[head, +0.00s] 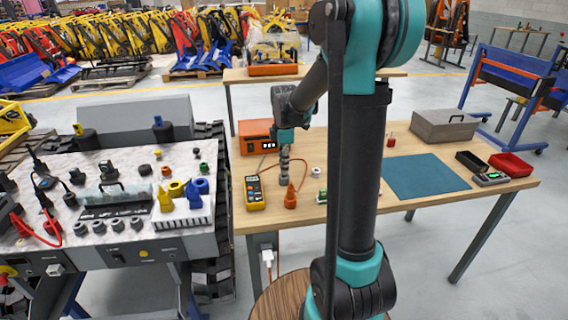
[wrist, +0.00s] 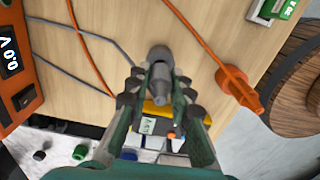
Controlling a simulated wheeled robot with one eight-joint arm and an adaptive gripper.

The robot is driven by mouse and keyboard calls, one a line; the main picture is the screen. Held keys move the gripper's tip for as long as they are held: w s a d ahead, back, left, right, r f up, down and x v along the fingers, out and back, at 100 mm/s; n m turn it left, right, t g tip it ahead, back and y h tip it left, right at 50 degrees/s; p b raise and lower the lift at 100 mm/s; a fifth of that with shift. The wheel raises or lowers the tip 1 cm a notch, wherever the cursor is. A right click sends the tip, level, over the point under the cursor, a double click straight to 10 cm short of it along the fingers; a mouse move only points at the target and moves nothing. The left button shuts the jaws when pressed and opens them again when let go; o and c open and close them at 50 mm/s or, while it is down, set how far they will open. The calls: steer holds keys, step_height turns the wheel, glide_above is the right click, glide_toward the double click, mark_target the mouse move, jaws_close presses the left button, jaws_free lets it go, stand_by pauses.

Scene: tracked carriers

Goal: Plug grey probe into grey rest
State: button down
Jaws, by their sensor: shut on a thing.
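My gripper (head: 285,172) is over the left part of the wooden table, pointing down. In the wrist view its fingers (wrist: 160,88) are closed around a grey piece (wrist: 160,70) with a dark rounded end, which looks like the grey probe. In the head view the fingers mostly hide it, and I cannot tell whether it touches the table. I cannot single out the grey rest. Several grey ring-shaped pieces (head: 100,226) stand along the front of the carrier's top at left, well away from my gripper.
A yellow multimeter (head: 254,193) lies close to my gripper, with an orange cone-shaped piece (head: 291,198) on the other side. An orange meter box (head: 254,136) stands behind. Orange and grey leads cross the table. A blue mat (head: 425,176) lies right. Yellow and blue pieces crowd the carrier.

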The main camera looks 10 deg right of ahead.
steer(key=shift+f, duration=0.9)
steer(key=c, duration=1.3)
jaws_free()
step_height(320, 180, up, 12)
steer(key=shift+r, duration=0.1)
